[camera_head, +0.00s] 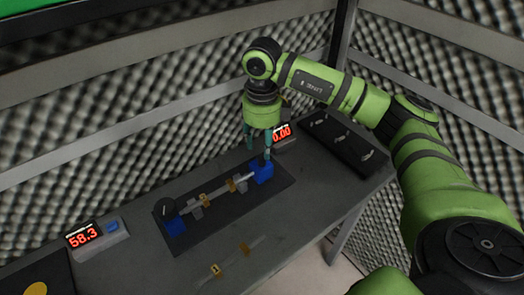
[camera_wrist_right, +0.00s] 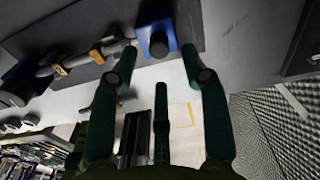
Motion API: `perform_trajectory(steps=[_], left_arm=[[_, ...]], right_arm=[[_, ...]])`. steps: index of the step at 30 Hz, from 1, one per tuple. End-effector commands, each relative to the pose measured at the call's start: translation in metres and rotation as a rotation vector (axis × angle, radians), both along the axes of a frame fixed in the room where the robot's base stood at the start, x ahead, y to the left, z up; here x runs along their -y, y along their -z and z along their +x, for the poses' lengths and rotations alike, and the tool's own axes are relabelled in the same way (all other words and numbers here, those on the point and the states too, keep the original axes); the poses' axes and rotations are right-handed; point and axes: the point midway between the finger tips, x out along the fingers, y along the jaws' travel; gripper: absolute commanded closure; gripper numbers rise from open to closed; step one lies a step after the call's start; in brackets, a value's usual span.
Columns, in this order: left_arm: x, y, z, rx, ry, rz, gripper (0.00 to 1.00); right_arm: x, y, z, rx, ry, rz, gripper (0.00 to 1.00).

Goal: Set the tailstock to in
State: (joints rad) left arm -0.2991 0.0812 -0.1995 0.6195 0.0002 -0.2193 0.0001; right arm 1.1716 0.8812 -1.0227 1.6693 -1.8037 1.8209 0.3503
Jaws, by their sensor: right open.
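A bench fixture on a dark base plate (camera_head: 235,213) has a blue block at each end. The right blue block (camera_head: 262,173), which looks like the tailstock, has a dark round knob on it, seen in the wrist view (camera_wrist_right: 158,44). A grey shaft (camera_head: 215,194) with brass-coloured collars runs from the left blue block (camera_head: 174,227) to the right one. My right gripper (camera_head: 258,152) points down over the right block, its fingers open and empty. In the wrist view the fingertips (camera_wrist_right: 158,55) lie either side of the knob; contact cannot be told. My left gripper is out of view.
A red display reading 58.3 (camera_head: 84,236) stands at the left, and one reading 0.00 (camera_head: 282,133) behind my gripper. A dark panel with several levers (camera_head: 342,142) is at the right. A loose shaft with a brass collar (camera_head: 237,258) lies in front. Foam walls enclose the bench.

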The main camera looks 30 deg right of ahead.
Motion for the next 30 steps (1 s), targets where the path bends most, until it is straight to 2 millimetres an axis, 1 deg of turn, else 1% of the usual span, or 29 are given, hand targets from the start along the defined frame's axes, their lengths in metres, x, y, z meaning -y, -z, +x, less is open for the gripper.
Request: perform_trajectory(steps=[1,6,9,12,16,30], left_arm=[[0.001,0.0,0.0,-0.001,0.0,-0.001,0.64],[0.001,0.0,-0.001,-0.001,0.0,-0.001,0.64],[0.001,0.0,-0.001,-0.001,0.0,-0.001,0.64],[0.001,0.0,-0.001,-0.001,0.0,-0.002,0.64],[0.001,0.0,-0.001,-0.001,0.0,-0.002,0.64],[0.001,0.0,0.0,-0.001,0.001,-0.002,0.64]], right_arm=[[0.0,-0.014,0.001,0.006,-0.001,0.001,0.54],[-0.001,-0.049,0.001,0.005,-0.003,0.001,0.54],[-0.001,-0.064,0.001,0.004,-0.003,0.001,0.54],[-0.001,-0.074,0.0,0.003,-0.002,0.001,0.54],[0.0,-0.079,0.0,0.0,-0.002,0.0,0.54],[-0.001,-0.079,0.0,0.0,-0.002,0.0,0.54]])
